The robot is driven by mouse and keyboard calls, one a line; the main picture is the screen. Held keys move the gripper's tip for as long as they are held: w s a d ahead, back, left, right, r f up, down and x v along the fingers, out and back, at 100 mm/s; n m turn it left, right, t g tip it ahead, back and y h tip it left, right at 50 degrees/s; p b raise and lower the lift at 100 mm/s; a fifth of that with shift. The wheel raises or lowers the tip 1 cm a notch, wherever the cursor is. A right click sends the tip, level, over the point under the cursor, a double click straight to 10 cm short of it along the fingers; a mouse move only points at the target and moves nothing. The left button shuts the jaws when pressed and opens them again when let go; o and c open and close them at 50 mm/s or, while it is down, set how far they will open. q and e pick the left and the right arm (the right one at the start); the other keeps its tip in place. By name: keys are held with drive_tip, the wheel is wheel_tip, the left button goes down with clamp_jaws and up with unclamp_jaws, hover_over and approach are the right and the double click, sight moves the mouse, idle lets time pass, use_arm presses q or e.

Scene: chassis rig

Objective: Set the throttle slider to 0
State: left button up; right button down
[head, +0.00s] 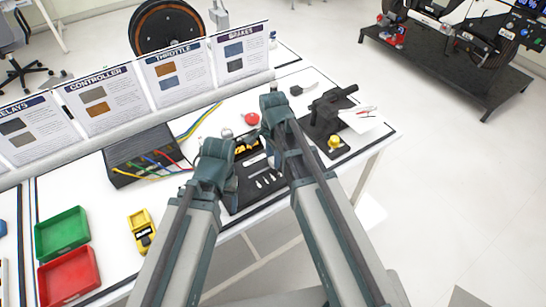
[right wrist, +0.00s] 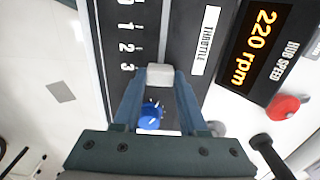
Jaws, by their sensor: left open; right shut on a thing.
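The throttle slider's pale grey knob (right wrist: 159,75) shows in the right wrist view, beside the printed 3 on a dark panel (right wrist: 183,15). The numbers run up the picture from 3 through 2 and 1, with the topmost cut by the edge. My right gripper (right wrist: 160,88) is shut on the knob, one finger on each side. In the head view, my right gripper (head: 273,112) hides the slider. My left gripper (head: 218,152) is open over the left side of the panel, apart from the slider.
A hub speed display (right wrist: 258,40) reads 220 rpm. A red button (right wrist: 285,106) and a blue part (right wrist: 150,117) are close by. A black box with cables (head: 145,155), a yellow meter (head: 142,230), green tray (head: 62,233) and red tray (head: 70,276) stand to the left.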

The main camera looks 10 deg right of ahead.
idle(0.8)
drive_tip(key=s+a, duration=0.1)
drive_tip(key=a, duration=0.1)
drive_tip(key=s+a, duration=0.1)
drive_tip(key=a, duration=0.2)
drive_tip(key=s+a, duration=0.1)
drive_tip(key=a, duration=0.1)
drive_tip(key=shift+s+a, duration=0.1)
drive_tip(key=shift+a, duration=0.3)
drive_tip(key=shift+c, duration=2.2)
unclamp_jaws()
use_arm(q)
drive_tip(key=shift+r, duration=0.1)
use_arm(e)
drive_tip(key=shift+r, duration=0.15)
use_arm(q)
wheel_tip(320, 180, up, 14)
drive_tip(key=p, duration=1.4)
drive_tip(key=shift+f, duration=0.2)
use_arm(e)
wheel_tip(320, 180, up, 14)
drive_tip(key=shift+f, duration=0.2)
